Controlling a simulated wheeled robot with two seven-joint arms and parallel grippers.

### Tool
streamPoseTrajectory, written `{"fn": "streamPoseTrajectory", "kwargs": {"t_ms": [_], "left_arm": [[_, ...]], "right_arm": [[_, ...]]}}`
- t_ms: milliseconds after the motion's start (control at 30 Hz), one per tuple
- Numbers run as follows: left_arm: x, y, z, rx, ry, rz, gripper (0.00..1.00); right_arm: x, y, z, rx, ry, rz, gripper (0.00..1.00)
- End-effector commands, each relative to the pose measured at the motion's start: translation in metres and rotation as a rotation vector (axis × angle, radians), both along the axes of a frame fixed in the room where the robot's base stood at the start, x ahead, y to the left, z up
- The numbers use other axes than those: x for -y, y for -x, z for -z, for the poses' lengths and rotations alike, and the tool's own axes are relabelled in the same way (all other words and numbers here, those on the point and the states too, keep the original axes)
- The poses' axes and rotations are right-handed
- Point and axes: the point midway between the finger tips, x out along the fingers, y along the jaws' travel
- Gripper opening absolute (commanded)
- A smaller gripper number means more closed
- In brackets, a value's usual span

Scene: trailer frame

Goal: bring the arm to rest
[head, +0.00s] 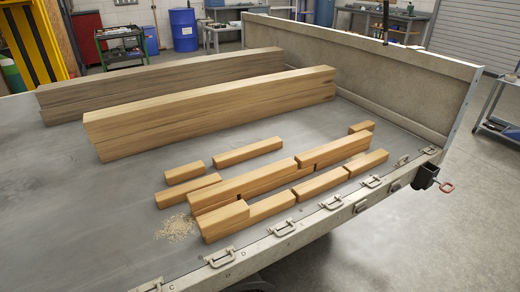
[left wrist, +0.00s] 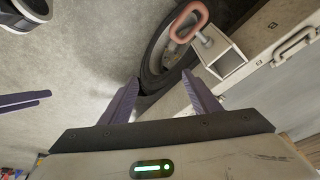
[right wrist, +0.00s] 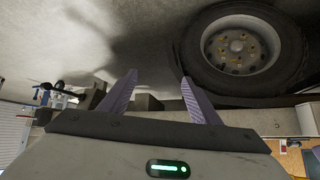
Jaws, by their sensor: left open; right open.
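Neither arm shows in the head view. In the left wrist view my left gripper (left wrist: 163,88) is open, its two purple fingers spread with nothing between them. In the right wrist view my right gripper (right wrist: 158,78) is open and empty. A wheel (right wrist: 240,45) is beyond it at the upper right. I cannot tell either gripper's distance from these parts.
On the trailer bed (head: 80,220) lie long beams (head: 215,100), several short wood blocks (head: 250,148) and sawdust (head: 176,227). Metal latches (head: 282,228) line the near side rail. Floor at the right (head: 430,250) is clear.

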Motion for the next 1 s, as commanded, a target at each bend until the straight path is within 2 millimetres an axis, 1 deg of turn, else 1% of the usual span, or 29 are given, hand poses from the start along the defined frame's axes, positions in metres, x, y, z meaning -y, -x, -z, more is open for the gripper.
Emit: {"fn": "streamPoseTrajectory", "kwargs": {"t_ms": [33, 67, 100, 133, 400, 467, 600, 700, 800, 1000], "left_arm": [[0.002, 0.015, 0.005, -0.05, 0.017, -0.007, 0.56], [0.003, 0.024, 0.007, -0.08, 0.025, -0.01, 0.56], [0.006, 0.016, 0.017, -0.053, 0.029, -0.003, 0.56], [0.008, 0.012, 0.022, -0.037, 0.033, 0.0, 0.56], [0.027, -0.013, 0.067, 0.093, 0.086, 0.026, 0.56], [0.032, -0.017, 0.079, 0.127, 0.101, 0.031, 0.56], [0.047, -0.025, 0.11, 0.221, 0.145, 0.043, 0.56], [0.056, -0.027, 0.13, 0.291, 0.176, 0.048, 0.56], [0.063, -0.027, 0.14, 0.345, 0.199, 0.049, 0.56], [0.067, -0.028, 0.145, 0.387, 0.217, 0.051, 0.56]], "right_arm": [[0.0, 0.0, 0.0, 0.0, 0.0, 0.0, 0.57], [0.0, 0.0, 0.0, 0.0, 0.0, 0.0, 0.57], [0.0, 0.0, 0.003, 0.0, 0.001, -0.001, 0.57], [0.0, 0.0, 0.004, 0.0, 0.001, -0.001, 0.57], [-0.002, -0.001, 0.011, 0.003, 0.002, -0.006, 0.57], [-0.003, -0.002, 0.011, 0.006, 0.0, -0.008, 0.57], [-0.006, -0.002, 0.017, 0.003, 0.0, -0.013, 0.57], [-0.007, -0.002, 0.022, -0.001, 0.001, -0.018, 0.57], [-0.009, -0.003, 0.021, 0.005, 0.0, -0.02, 0.57], [-0.01, -0.006, 0.017, 0.015, -0.004, -0.019, 0.57]]}}
